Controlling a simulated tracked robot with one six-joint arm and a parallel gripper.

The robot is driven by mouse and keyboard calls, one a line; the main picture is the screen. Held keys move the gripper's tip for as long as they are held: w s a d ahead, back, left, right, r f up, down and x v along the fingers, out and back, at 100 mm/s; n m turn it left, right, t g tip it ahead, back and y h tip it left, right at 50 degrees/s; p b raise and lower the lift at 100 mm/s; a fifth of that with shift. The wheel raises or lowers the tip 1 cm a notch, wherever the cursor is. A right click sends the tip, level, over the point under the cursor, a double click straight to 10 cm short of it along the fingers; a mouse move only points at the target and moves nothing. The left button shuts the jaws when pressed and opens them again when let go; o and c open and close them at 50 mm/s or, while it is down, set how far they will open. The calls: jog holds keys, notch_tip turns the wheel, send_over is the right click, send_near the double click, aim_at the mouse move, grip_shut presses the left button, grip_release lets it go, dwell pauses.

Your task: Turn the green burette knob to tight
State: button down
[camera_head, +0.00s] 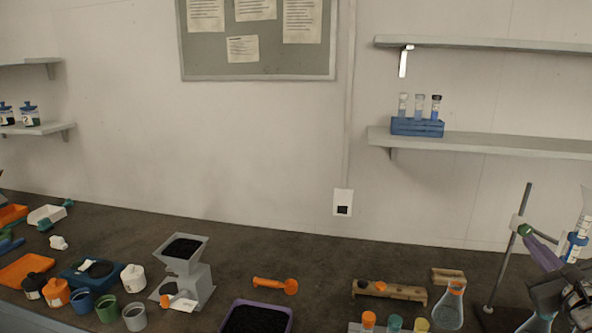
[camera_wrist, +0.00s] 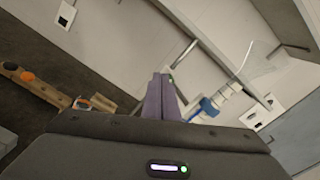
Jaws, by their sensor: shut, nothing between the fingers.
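The green knob (camera_head: 524,229) is at the clamp on the upright rod at the right of the head view. In the wrist view a bit of green (camera_wrist: 171,81) shows just beside my fingertips, mostly hidden. My gripper (camera_head: 533,236) has purple fingers that reach up-left to the knob, their tips close to it or touching. In the wrist view my gripper (camera_wrist: 162,76) has its fingers together with nothing visible between them. The burette (camera_head: 584,215) is clear with a blue part, right of the fingers; it also shows in the wrist view (camera_wrist: 238,85).
The stand's rod (camera_head: 508,245) rises left of the knob. A conical flask (camera_head: 449,306) and a wooden rack (camera_head: 390,289) stand to the left. A grey hopper (camera_head: 184,262) is further left. A shelf (camera_head: 480,143) hangs above on the wall.

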aim_at(524, 229)
jog(key=shift+s+d, duration=0.15)
jog(key=shift+d, duration=0.1)
jog(key=x, duration=0.7)
dwell(0.6)
jog(key=shift+d+f, duration=0.1)
jog(key=shift+d, duration=0.05)
dwell(0.4)
